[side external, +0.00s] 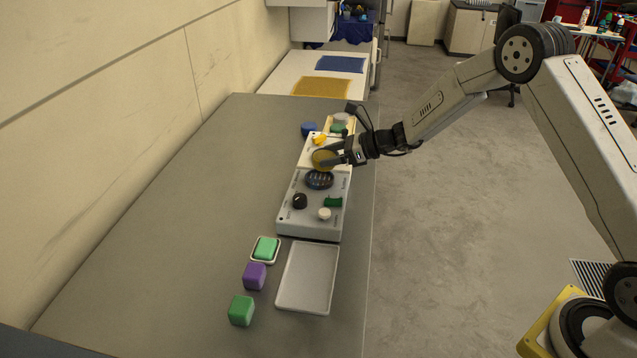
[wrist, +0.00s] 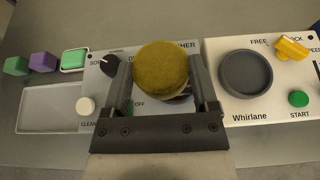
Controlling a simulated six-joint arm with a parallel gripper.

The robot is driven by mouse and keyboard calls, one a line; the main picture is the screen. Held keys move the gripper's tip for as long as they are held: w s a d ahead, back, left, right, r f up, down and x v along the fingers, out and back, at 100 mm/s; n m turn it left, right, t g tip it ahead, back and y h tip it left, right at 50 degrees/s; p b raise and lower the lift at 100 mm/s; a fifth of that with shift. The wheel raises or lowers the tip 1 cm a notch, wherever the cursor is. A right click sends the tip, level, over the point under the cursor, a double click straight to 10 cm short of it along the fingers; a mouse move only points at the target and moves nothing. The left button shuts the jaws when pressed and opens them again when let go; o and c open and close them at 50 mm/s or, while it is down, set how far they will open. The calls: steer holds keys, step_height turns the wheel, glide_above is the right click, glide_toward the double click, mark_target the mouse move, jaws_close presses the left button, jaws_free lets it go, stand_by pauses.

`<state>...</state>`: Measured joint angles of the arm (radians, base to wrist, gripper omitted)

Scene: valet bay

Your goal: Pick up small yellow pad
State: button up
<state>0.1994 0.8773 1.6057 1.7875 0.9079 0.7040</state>
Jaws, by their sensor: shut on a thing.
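The small yellow pad (wrist: 161,69) is round, with a rough mustard top. It sits between the two fingers of my gripper (wrist: 166,88) in the wrist view, and the fingers are shut on it. In the side view the pad (side external: 323,159) shows at the tips of my gripper (side external: 337,158), over the panels near the dark round dish. The pad hides part of the grey panel's lettering in the wrist view. How high the pad is above the panel I cannot tell.
A grey panel (side external: 288,223) with knobs and buttons lies below. A cream panel (wrist: 220,88) marked Whirlane has a dark empty round recess (wrist: 246,73) and a yellow lever (wrist: 291,48). An empty tray (side external: 308,277), a green block (side external: 241,310) and a purple block (side external: 254,276) are in front.

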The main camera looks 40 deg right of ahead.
steer(key=s+r, duration=0.7)
steer(key=s, duration=0.5)
steer(key=shift+d+r, duration=0.2)
steer(key=shift+r, duration=0.15)
